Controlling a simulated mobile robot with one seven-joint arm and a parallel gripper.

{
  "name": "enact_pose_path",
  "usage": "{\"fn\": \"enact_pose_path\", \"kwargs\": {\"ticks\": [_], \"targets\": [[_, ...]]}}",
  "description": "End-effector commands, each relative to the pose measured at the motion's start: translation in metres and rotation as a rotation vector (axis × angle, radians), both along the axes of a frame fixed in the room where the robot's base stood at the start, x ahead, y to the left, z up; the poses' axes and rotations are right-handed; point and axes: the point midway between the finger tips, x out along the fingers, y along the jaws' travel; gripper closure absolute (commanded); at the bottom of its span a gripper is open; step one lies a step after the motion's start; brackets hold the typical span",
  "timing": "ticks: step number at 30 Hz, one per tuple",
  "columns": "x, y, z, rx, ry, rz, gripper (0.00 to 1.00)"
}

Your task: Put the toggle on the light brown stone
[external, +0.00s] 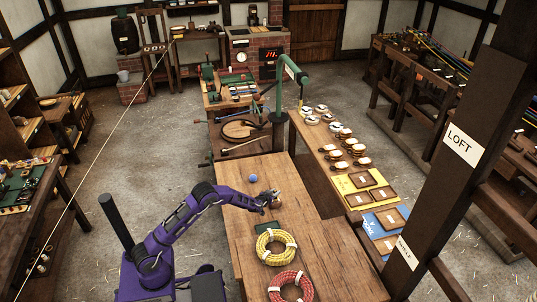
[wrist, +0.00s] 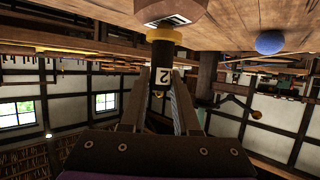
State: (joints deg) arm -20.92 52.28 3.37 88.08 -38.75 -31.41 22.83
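My gripper (external: 272,198) is low over the wooden bench. In the wrist view, which looks upside down, its two fingers (wrist: 161,72) lie on either side of a dark upright cylinder with a white "2" label (wrist: 162,55) and a yellow end (wrist: 165,35). It may be the toggle. Whether the fingers touch it is unclear. A light brown, round, thick piece with a white label (wrist: 195,14), likely the stone, is at the top edge of the wrist view, just beyond the yellow end. Its contact with the cylinder is unclear. My gripper mostly hides this spot in the external view.
A blue ball (external: 252,179) lies on the bench (external: 245,243) near my gripper and shows in the wrist view (wrist: 270,43). A dark flat plate (external: 267,227), a yellow rope coil (external: 276,247) and a red rope coil (external: 290,286) lie nearer. A green post (external: 279,115) stands behind.

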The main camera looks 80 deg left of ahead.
Motion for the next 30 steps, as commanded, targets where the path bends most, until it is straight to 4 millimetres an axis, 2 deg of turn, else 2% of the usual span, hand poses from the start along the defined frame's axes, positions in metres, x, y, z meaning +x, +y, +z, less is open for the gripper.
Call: {"fn": "enact_pose_path", "kwargs": {"ticks": [1, 4, 5, 16, 20, 30], "targets": [[0.0, 0.0, 0.0, -0.001, 0.001, 0.0, 0.61], [0.0, 0.0, 0.0, -0.001, 0.001, 0.0, 0.43], [0.0, 0.0, 0.0, -0.001, 0.001, 0.0, 0.41], [0.0, 0.0, 0.007, -0.001, 0.001, 0.0, 0.41], [-0.011, -0.012, 0.011, 0.0, 0.002, -0.002, 0.41], [-0.056, -0.057, 0.038, 0.0, 0.001, -0.003, 0.41]]}}
